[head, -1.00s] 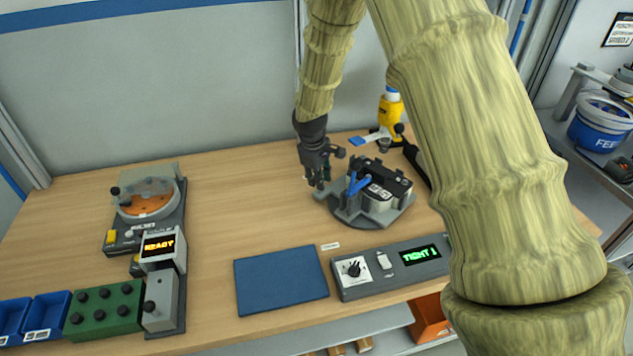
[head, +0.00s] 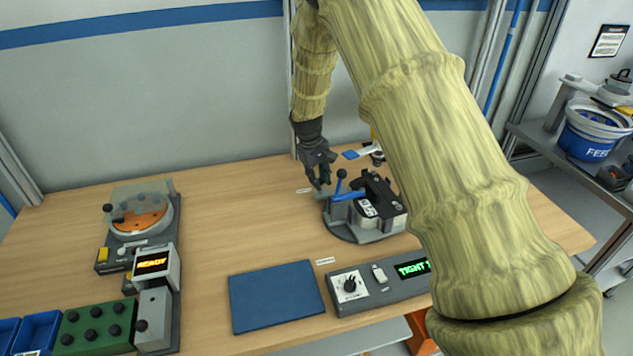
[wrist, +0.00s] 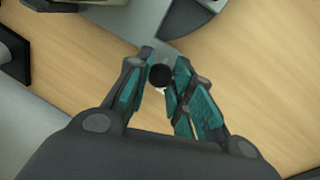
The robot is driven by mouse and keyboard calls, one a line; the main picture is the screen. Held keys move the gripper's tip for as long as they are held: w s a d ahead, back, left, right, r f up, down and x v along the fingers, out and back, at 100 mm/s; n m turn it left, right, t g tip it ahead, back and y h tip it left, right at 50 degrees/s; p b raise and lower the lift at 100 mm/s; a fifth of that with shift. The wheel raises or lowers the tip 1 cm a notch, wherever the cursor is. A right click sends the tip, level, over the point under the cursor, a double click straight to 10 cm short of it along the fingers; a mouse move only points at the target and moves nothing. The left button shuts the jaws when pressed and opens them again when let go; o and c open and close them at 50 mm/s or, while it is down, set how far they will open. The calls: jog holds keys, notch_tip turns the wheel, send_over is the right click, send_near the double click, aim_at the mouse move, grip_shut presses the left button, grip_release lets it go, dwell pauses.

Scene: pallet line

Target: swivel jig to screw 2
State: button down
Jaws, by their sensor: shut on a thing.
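The swivel jig (head: 345,232) is a round grey turntable fixture on the bench, carrying a black and white part (head: 378,192) and a blue lever clamp (head: 346,194). My gripper (head: 320,184) is at the jig's left rear edge, pointing down. In the wrist view its fingers (wrist: 163,72) are closed around a black round knob (wrist: 160,76) at the end of a grey arm (wrist: 192,44) of the jig. The screw positions are too small to tell.
A control box (head: 377,286) with a green display reading TIGHT, its end hidden by my arm, stands in front of the jig. A blue mat (head: 276,297) lies left of it. A screw feeder (head: 139,222) with a READY display is at left.

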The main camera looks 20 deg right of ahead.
jog(key=shift+w+d+m, duration=0.25)
jog(key=shift+d+m, duration=0.15)
jog(key=shift+d, duration=0.15)
jog(key=c, duration=1.2)
grip_release()
jog(key=shift+w+d, duration=0.1)
jog(key=shift+a+r, duration=0.15)
jog(key=shift+a, duration=0.05)
notch_tip(320, 180, up, 11)
jog(key=a, duration=0.2)
jog(key=shift+r, duration=0.2)
